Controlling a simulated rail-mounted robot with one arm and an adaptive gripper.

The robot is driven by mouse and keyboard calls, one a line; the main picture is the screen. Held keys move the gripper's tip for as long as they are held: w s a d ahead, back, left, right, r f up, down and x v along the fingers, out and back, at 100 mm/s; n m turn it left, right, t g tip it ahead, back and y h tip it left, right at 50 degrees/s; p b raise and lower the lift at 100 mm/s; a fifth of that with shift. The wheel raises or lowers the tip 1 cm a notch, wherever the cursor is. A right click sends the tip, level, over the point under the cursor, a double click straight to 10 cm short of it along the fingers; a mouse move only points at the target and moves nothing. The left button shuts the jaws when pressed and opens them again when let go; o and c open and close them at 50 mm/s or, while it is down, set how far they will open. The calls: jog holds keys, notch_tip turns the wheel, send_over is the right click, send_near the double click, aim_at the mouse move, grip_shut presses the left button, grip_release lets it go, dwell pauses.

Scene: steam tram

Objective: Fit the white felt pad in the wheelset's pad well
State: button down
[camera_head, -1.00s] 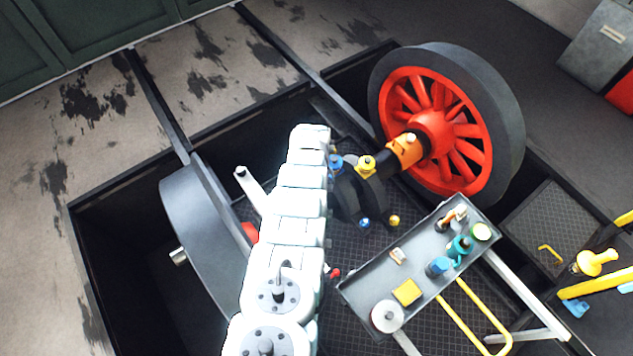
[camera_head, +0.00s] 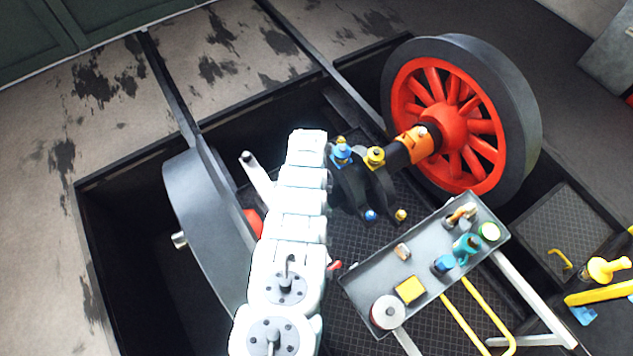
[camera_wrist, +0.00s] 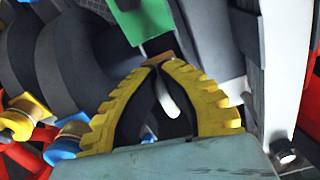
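In the wrist view my gripper (camera_wrist: 158,66) has two yellow ribbed fingers bowed outward, with their tips drawn together. A small brown piece (camera_wrist: 160,58) shows at the tips; I cannot tell whether it is gripped. A green part (camera_wrist: 146,22) lies just beyond them. A white curved thing (camera_wrist: 167,97) shows between the fingers. In the head view the wheelset has a red spoked wheel (camera_head: 468,140) and a grey wheel (camera_head: 205,235); my arm hides my gripper there. A small pale and tan block (camera_head: 402,251) lies on the tray (camera_head: 375,268). I cannot identify the felt pad or well for certain.
The tray also holds a yellow block (camera_head: 410,290), a round white-topped spool (camera_head: 388,312), and blue, teal and green items. Blue-topped (camera_head: 341,152) and yellow-topped (camera_head: 375,157) fittings stand beside the axle. The wheelset sits over a dark pit crossed by rails.

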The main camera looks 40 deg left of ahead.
jog(key=shift+f+b, duration=2.9)
jog(key=shift+f, duration=0.05)
jog(key=shift+f+b, duration=1.85)
jog(key=shift+b, duration=0.05)
dwell(0.3)
jog(key=c, duration=1.2)
grip_release()
jog(key=shift+o, duration=0.2)
jog(key=shift+r, duration=0.1)
